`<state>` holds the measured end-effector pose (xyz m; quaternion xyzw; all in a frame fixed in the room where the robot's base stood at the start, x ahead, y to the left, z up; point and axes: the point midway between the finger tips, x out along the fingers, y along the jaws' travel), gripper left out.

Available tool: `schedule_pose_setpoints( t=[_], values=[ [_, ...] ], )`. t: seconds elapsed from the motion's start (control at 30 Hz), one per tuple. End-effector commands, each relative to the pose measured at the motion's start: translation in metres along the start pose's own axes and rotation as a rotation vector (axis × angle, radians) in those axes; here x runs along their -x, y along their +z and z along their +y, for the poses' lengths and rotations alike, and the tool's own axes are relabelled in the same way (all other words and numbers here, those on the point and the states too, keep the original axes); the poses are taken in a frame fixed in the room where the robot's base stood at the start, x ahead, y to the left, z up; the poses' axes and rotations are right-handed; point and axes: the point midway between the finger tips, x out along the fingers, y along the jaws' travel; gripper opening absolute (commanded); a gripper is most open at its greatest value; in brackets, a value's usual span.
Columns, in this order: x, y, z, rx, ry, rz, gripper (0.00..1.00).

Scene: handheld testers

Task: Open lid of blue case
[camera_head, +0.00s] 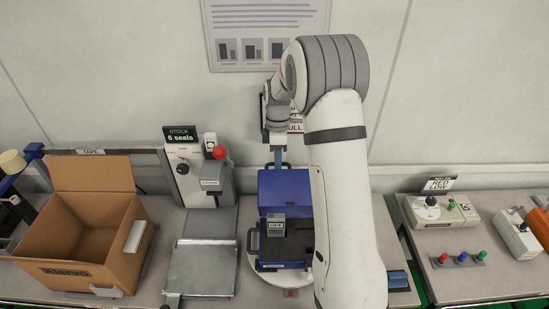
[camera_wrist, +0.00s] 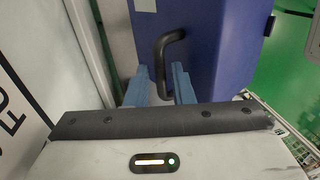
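The blue case (camera_head: 283,262) stands on the bench in the middle of the head view. Its lid (camera_head: 284,187) is raised at the back, and a dark device (camera_head: 276,226) with a small display shows inside. My arm covers the case's right side. My gripper (camera_head: 279,158) is at the lid's top edge, fingers pointing down. In the wrist view the lid (camera_wrist: 215,50) fills the upper middle, with a black bent handle (camera_wrist: 170,45). My two blue fingers (camera_wrist: 161,82) are apart, with the handle's lower end between them. I cannot tell whether they touch it.
An open cardboard box (camera_head: 75,240) stands at the left. A metal-plated station (camera_head: 203,265) with a red knob is left of the case. A control box (camera_head: 440,212) and several colored buttons (camera_head: 463,258) are on the right bench. A wall with a poster (camera_head: 262,30) rises behind.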

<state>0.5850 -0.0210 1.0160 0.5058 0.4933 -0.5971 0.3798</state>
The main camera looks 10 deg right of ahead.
Motion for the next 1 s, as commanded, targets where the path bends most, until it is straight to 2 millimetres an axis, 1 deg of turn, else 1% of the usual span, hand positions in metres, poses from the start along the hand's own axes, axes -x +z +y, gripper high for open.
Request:
schedule_pose_setpoints(
  t=[0.03,0.1,0.13,0.37,0.43,0.53,0.7,0.8,0.9,1.0],
  values=[
    [0.001,0.0,0.0,0.0,0.002,0.0,0.26],
    [0.002,0.0,0.001,0.0,0.004,0.001,0.31],
    [0.002,0.0,0.001,0.0,0.005,0.001,0.32],
    [0.004,0.001,0.002,-0.001,0.009,0.001,0.32],
    [0.009,0.0,0.002,-0.001,0.011,0.002,0.32],
    [0.021,0.0,0.003,-0.001,0.012,0.002,0.32],
    [0.051,0.0,0.004,-0.001,0.011,0.002,0.32],
    [0.066,0.0,0.004,-0.001,0.01,0.001,0.32],
    [0.076,0.0,0.004,-0.001,0.008,0.001,0.32],
    [0.081,0.001,0.004,-0.002,0.007,0.001,0.32]
  ],
)
